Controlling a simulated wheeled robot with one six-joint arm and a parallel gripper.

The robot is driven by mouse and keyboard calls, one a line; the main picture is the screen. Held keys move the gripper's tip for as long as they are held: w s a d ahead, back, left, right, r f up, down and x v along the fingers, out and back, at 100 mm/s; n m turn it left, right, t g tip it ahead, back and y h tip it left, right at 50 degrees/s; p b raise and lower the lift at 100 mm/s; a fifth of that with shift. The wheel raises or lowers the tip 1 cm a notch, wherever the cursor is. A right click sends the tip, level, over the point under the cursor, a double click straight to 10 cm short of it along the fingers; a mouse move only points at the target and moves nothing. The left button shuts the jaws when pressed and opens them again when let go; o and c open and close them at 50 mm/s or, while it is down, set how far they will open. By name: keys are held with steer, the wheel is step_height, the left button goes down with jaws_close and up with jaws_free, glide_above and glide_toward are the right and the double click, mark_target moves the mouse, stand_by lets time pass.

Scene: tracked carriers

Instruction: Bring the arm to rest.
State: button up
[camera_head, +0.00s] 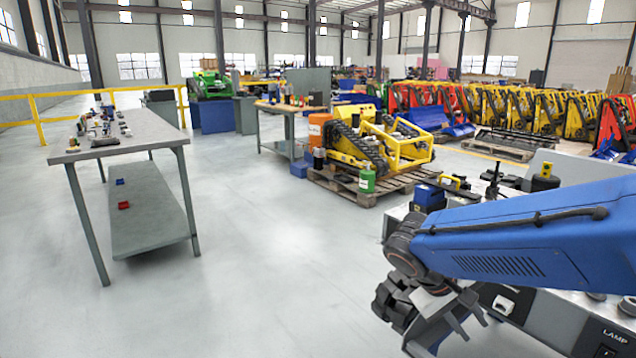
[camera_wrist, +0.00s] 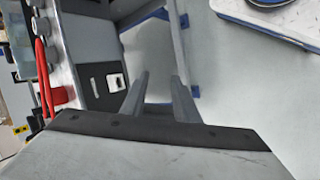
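My gripper (camera_head: 466,318) hangs low at the right of the head view, at the end of my blue arm, by the front edge of the grey workbench (camera_head: 540,305). In the wrist view its two fingers (camera_wrist: 160,84) are apart, with nothing between them. Grey floor and a blue-footed bench leg show beyond them. The arm is bent, its blue link reaching in from the right edge. The link hides part of the bench top.
The bench front has a white switch (camera_head: 503,305) and several knobs, close to the gripper. Blue and yellow items stand on the bench top. A grey table (camera_head: 140,135) stands at left. A yellow tracked carrier (camera_head: 365,145) sits on a pallet. The floor between is clear.

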steer(key=s+a+r+m+t+y, duration=0.1)
steer(key=s+a+m+t+y, duration=0.1)
steer(key=s+t+y, duration=0.2)
steer(key=shift+s+a+r+y, duration=0.2)
steer(key=shift+s+y, duration=1.4)
steer(key=shift+s, duration=2.2)
steer(key=shift+d, duration=0.1)
